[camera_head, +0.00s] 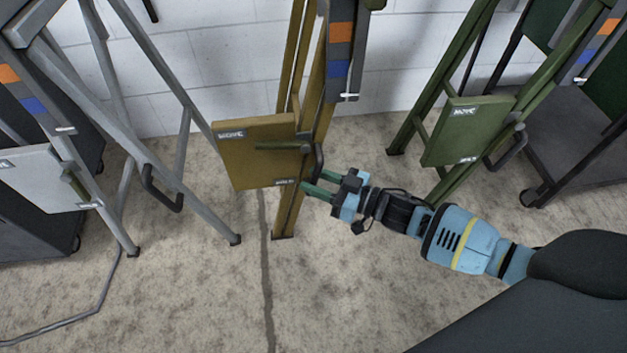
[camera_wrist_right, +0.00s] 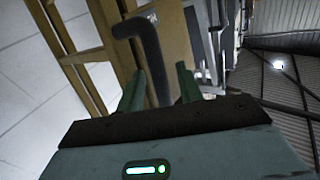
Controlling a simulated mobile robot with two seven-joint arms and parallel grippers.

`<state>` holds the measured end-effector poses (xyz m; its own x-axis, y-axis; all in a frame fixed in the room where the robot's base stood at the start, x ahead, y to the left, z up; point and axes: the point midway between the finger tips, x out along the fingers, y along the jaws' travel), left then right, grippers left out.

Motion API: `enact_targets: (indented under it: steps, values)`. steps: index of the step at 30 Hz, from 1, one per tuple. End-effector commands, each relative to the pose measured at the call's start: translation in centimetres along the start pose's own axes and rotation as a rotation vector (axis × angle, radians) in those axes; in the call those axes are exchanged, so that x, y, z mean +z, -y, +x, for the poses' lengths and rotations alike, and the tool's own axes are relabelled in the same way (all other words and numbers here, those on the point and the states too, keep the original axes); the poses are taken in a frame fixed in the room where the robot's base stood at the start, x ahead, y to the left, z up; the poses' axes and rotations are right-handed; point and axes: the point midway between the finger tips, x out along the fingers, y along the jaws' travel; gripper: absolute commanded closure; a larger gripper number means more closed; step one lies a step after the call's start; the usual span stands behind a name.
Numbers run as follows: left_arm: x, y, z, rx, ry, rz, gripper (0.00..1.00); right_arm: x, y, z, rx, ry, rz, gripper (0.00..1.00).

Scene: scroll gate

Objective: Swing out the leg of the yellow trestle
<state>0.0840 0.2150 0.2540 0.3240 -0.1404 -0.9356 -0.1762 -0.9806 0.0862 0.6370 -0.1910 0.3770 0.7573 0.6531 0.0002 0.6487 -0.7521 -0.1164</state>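The yellow trestle (camera_head: 287,217) stands upright in the middle of the head view, its legs close together. A yellow panel (camera_head: 250,153) marked MOVE is on its front. A dark bent handle (camera_head: 319,160) is at the panel's right side. My right gripper (camera_head: 314,182) is at the handle's lower end, coming from the right. In the right wrist view the handle (camera_wrist_right: 150,45) runs down between the two green fingers of the gripper (camera_wrist_right: 161,70). The fingers look apart, and I cannot tell whether they touch the handle. My left gripper is not in view.
A grey trestle (camera_head: 187,179) stands at the left, with a white panel (camera_head: 40,178). A green trestle (camera_head: 467,180) with a green panel (camera_head: 465,132) stands at the right. Dark carts are behind both. The concrete floor (camera_head: 330,290) in front is clear.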

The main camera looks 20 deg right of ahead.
Motion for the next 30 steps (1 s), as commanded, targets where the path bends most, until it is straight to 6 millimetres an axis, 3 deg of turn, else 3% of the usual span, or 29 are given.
enact_targets:
  steps: [11,20,30]
  values:
    - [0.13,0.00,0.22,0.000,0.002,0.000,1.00,-0.03,0.03,0.75,0.000,0.001,-0.001,0.64]
    - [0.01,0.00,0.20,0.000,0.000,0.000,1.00,-0.02,0.02,0.73,0.000,0.000,-0.001,1.00]
    - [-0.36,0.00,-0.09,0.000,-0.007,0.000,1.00,-0.02,-0.31,0.20,0.002,0.015,-0.010,1.00]
